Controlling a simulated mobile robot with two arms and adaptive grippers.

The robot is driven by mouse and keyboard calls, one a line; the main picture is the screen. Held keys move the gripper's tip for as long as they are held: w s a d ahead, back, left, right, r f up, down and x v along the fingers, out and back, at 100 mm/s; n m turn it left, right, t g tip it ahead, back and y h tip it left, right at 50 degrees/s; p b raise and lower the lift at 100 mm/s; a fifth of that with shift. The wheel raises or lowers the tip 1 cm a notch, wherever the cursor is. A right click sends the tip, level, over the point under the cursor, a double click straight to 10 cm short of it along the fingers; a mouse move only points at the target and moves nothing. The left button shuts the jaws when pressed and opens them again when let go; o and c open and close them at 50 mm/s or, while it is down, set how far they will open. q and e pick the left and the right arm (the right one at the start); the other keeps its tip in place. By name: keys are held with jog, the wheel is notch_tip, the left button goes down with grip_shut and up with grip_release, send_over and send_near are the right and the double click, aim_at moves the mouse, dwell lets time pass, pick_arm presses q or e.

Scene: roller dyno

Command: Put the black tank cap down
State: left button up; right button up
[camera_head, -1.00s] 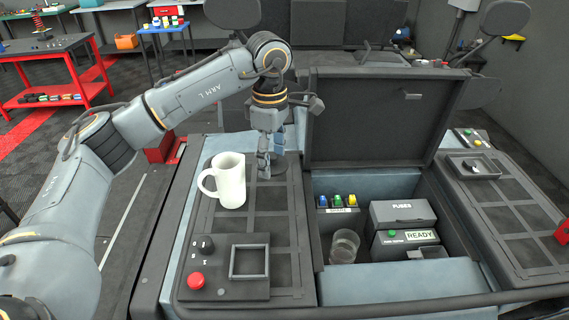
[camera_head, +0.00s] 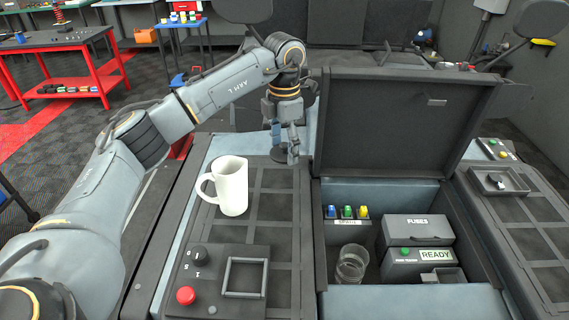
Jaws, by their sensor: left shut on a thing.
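My left gripper (camera_head: 286,150) points down over the far end of the dark panel behind the white mug, its fingers close together. The black tank cap (camera_head: 279,156) shows as a small dark round shape at its fingertips, partly hidden by them. The gripper is shut on it. Dark cap against dark panel makes it hard to tell whether the cap touches the surface. My right gripper is not in view.
A white mug (camera_head: 232,186) stands upright on the panel, in front of the gripper. A control box (camera_head: 222,272) with a red button is nearer. An open compartment to the right holds a glass (camera_head: 351,264), a fuse box (camera_head: 418,229) and a tester (camera_head: 415,263); its lid (camera_head: 400,125) stands raised.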

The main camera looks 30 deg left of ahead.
aim_at(285, 177)
pick_arm(q)
notch_tip(285, 177, down, 2)
jog(key=shift+f, duration=0.15)
notch_tip(285, 177, down, 5)
jog(key=shift+r+p, duration=0.2)
jog(key=shift+p, duration=0.35)
jog(key=shift+f, duration=0.1)
jog(key=shift+f, duration=0.1)
jog(key=shift+f, duration=0.15)
jog(key=o, duration=1.1)
jog(key=shift+o, duration=0.2)
